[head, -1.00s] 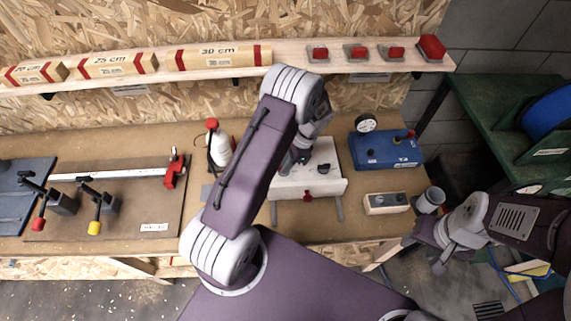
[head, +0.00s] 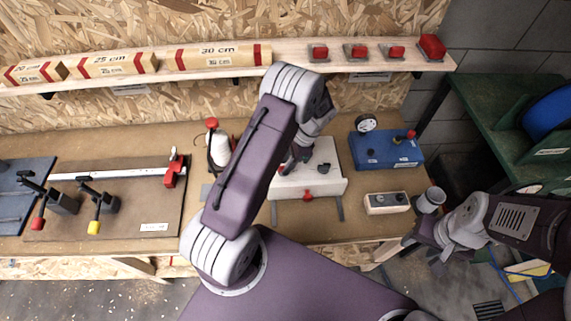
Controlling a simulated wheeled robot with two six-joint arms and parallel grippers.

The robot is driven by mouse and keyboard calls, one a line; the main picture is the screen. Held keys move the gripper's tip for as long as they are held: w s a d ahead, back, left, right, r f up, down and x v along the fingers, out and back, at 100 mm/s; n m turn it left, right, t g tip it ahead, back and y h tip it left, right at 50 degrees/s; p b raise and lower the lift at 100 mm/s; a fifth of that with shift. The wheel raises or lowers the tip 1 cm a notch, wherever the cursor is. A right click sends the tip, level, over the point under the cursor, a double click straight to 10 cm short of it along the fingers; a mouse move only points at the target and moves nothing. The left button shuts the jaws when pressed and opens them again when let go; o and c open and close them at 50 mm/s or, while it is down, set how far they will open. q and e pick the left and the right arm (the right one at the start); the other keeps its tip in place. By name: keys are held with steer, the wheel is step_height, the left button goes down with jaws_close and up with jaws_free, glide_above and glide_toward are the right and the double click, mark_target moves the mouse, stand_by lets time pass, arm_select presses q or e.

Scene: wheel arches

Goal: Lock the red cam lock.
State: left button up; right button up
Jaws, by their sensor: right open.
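A white box (head: 325,184) stands on the bench right of centre. A red knob-like part (head: 308,194) sits on its front edge, and a dark part (head: 324,168) is on its top. A small bit of red (head: 282,170) also shows on the top by my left fingertips; which red part is the cam lock is unclear. My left gripper (head: 289,166) points down at the left part of the box top. Its fingers are small and partly hidden by my arm, so their opening is unclear. My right gripper (head: 424,256) is open and empty, low beyond the bench's right end.
A blue box (head: 388,152) with a gauge and a small cream box (head: 386,203) stand right of the white box. A grey cup (head: 430,200) is near my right arm. A white bottle (head: 219,150) and a clamp board (head: 130,205) are to the left.

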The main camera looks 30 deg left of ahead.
arm_select(q)
steer(key=b+v, duration=0.1)
steer(key=v, duration=0.7)
steer(key=shift+r, duration=0.15)
